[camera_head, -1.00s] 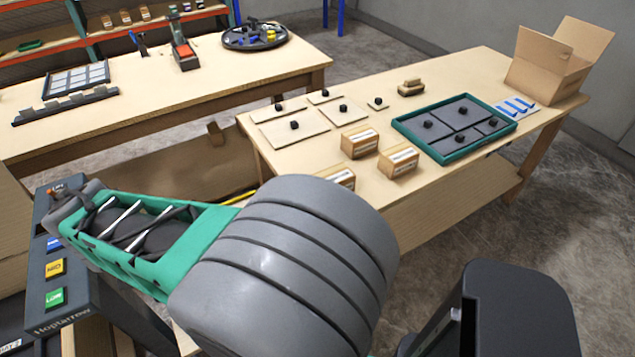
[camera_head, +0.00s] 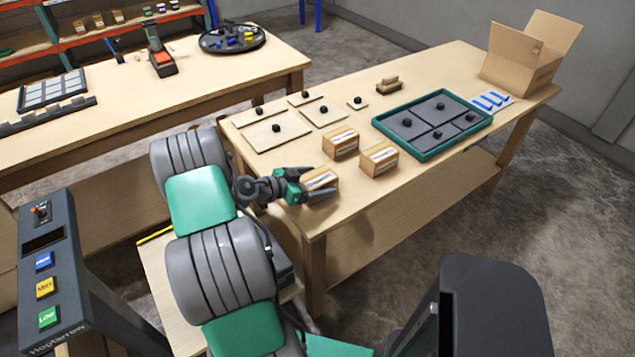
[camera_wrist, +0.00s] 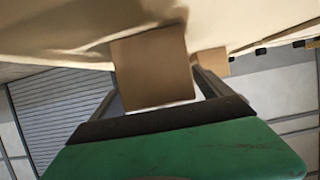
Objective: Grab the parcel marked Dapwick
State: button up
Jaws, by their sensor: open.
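Three small brown parcels with white labels sit near the front left of the right-hand table. The nearest parcel (camera_head: 318,181) is at the table's edge, another parcel (camera_head: 341,143) is behind it, and a third parcel (camera_head: 379,159) is to the right. The label names are too small to read. My gripper (camera_head: 318,194) is open at the nearest parcel. In the wrist view this parcel (camera_wrist: 152,68) stands between or just beyond the open fingers, its plain side facing me. I cannot tell whether the fingers touch it. Another parcel (camera_wrist: 213,62) shows behind it.
The right-hand table (camera_head: 440,80) also bears a green-rimmed tray (camera_head: 405,141), flat panels with black knobs and an open cardboard box (camera_head: 522,62). A console (camera_head: 45,262) with coloured buttons stands at the left. A second table (camera_head: 110,110) is behind.

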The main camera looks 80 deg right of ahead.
jog(key=shift+s+d+f, duration=0.1)
jog(key=shift+s+d, duration=0.05)
jog(key=shift+d, duration=0.05)
grip_shut()
dwell(0.9)
